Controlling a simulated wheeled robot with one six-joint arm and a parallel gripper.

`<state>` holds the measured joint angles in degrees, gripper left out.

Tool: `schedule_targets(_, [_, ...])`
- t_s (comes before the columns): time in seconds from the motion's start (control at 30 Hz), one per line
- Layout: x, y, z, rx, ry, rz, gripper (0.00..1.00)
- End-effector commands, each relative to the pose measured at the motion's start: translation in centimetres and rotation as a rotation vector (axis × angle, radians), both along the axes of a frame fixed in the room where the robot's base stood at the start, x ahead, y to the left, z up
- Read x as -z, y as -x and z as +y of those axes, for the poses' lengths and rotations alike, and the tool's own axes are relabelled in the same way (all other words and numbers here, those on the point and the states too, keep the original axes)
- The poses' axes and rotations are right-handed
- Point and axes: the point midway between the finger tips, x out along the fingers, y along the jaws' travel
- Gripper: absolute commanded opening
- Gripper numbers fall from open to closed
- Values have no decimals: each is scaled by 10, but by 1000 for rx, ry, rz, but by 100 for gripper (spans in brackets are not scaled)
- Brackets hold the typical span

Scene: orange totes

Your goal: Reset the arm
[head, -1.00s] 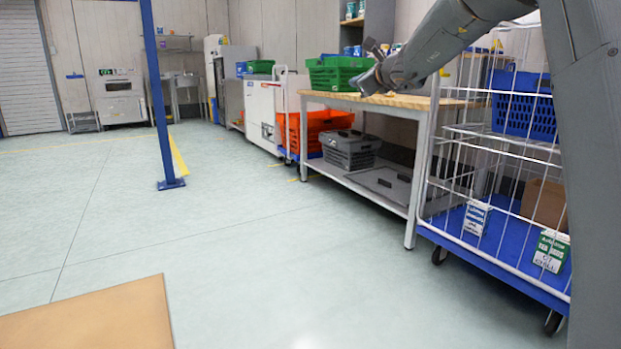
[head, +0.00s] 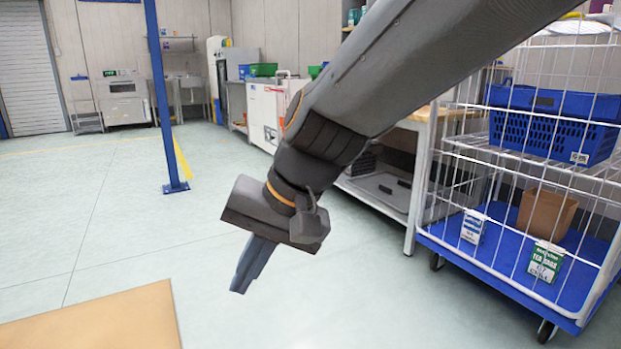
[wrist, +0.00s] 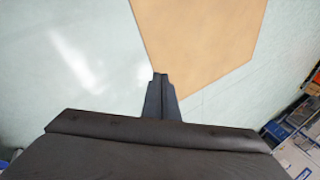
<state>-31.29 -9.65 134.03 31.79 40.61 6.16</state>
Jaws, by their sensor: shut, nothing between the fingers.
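My gripper (head: 240,284) hangs in the middle of the head view, its fingers pointing down and slightly left above the pale floor. The fingers are together with nothing between them. In the wrist view my gripper (wrist: 160,77) points at the floor, its closed tips overlapping the near edge of a tan board (wrist: 200,40). My arm reaches in from the upper right of the head view and hides much of the workbench.
A white wire cage trolley (head: 520,150) with a blue basket (head: 553,137), a brown box (head: 546,212) and small cartons stands at right. The workbench (head: 375,195) is behind my arm. A blue post (head: 160,100) stands at left. The tan board (head: 100,320) lies lower left; open floor (head: 90,220) surrounds it.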

Motion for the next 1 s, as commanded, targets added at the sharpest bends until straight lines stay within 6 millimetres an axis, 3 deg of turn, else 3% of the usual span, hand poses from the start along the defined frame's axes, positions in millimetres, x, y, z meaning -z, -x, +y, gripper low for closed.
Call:
schedule_targets(0.03, [5,22,-8,-72,46,-9,0])
schedule_targets(0.1, [15,45,-21,-164,106,-21,0])
schedule_targets(0.43, [45,123,-86,-527,346,-71,0])
schedule_targets(0.77, [10,111,-99,-443,356,-53,0])
schedule_targets(1.0, [-28,104,-120,-370,375,-35,0])
